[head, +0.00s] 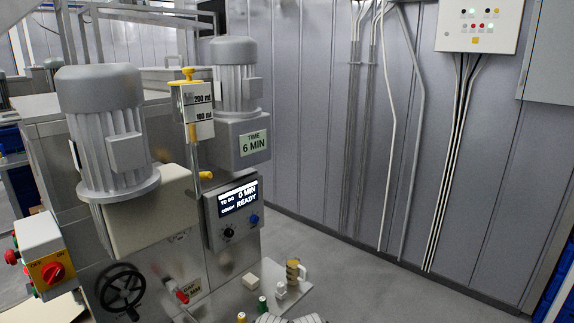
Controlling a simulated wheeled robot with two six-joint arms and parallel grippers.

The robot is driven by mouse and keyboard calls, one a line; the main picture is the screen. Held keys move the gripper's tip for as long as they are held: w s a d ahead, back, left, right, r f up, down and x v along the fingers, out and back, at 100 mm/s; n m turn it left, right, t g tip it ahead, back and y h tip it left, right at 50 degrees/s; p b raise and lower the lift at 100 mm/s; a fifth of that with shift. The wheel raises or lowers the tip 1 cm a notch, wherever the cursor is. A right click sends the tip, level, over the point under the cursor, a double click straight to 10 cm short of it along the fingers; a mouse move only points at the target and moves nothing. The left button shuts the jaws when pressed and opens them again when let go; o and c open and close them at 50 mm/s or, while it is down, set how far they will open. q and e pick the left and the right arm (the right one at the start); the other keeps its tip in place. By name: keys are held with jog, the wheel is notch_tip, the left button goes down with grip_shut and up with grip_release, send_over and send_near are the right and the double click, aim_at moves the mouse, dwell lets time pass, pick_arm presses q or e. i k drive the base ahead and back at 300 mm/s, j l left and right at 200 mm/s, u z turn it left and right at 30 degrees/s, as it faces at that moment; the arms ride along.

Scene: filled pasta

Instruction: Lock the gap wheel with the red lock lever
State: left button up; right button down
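The gap wheel (122,290) is a black spoked handwheel on the front of the grey machine at lower left. The red lock lever (182,296) is a small red piece to the right of the wheel, next to a dial plate with a "GAP" label (190,287). The lever is small here, and I cannot tell whether it is locked.
A display (238,198) reads "0 MIN" and "READY". A switch box with a red knob (53,273) stands left of the wheel. Small items, including a brown-and-white piece (293,272) and a green-topped one (262,305), stand at lower middle. Floor at right is clear.

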aim_at(171, 285)
jog(key=i+l+u, duration=0.1)
jog(key=l+u, duration=0.15)
jog(key=u, duration=0.15)
jog(key=l+u, duration=0.6)
jog(key=u, duration=0.15)
